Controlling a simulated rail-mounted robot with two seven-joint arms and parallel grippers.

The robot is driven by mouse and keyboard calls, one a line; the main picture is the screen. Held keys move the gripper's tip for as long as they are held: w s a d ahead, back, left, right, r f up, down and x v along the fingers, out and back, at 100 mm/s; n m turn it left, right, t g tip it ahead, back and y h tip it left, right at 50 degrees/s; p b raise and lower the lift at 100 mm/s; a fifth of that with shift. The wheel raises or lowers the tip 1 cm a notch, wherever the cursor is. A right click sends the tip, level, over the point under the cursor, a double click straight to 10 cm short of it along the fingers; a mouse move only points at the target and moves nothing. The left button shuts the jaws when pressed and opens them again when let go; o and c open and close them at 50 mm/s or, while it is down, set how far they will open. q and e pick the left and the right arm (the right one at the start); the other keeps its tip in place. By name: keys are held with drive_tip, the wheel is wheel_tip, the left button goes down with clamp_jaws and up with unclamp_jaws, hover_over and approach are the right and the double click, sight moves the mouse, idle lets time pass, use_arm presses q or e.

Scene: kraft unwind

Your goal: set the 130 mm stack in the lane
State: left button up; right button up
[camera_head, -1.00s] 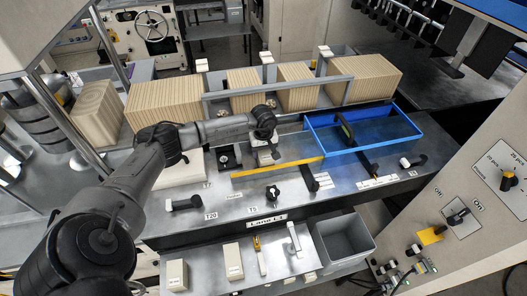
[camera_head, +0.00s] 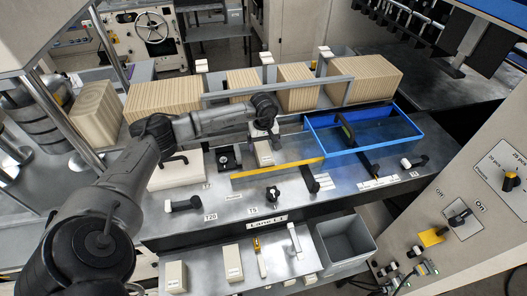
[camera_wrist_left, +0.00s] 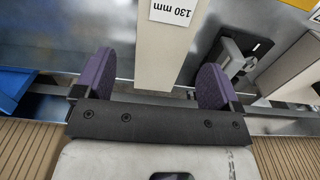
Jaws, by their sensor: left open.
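The 130 mm stack, a small beige block (camera_head: 264,154), stands on the steel bench behind the left part of a yellow strip (camera_head: 278,169). In the left wrist view the block (camera_wrist_left: 165,50) carries a "130 mm" label and its near end lies in line with the space between two purple fingers. My left gripper (camera_head: 268,136) is just behind and above the block in the head view. It is open in the wrist view (camera_wrist_left: 153,75), with a gap on both sides of the block. A "Lane L1" label (camera_head: 267,222) is on the bench front. My right gripper is out of view.
A blue open-topped frame (camera_head: 415,136) is right of the block. Large striped stacks (camera_head: 164,100) stand along the back behind a grey rail (camera_head: 278,88). A dark clamp (camera_head: 228,158) sits left of the block. A grey bin (camera_head: 345,240) is in front.

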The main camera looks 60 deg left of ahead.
use_arm(q)
wheel_tip(320, 180, up, 9)
drive_tip(key=b, duration=0.1)
idle(0.3)
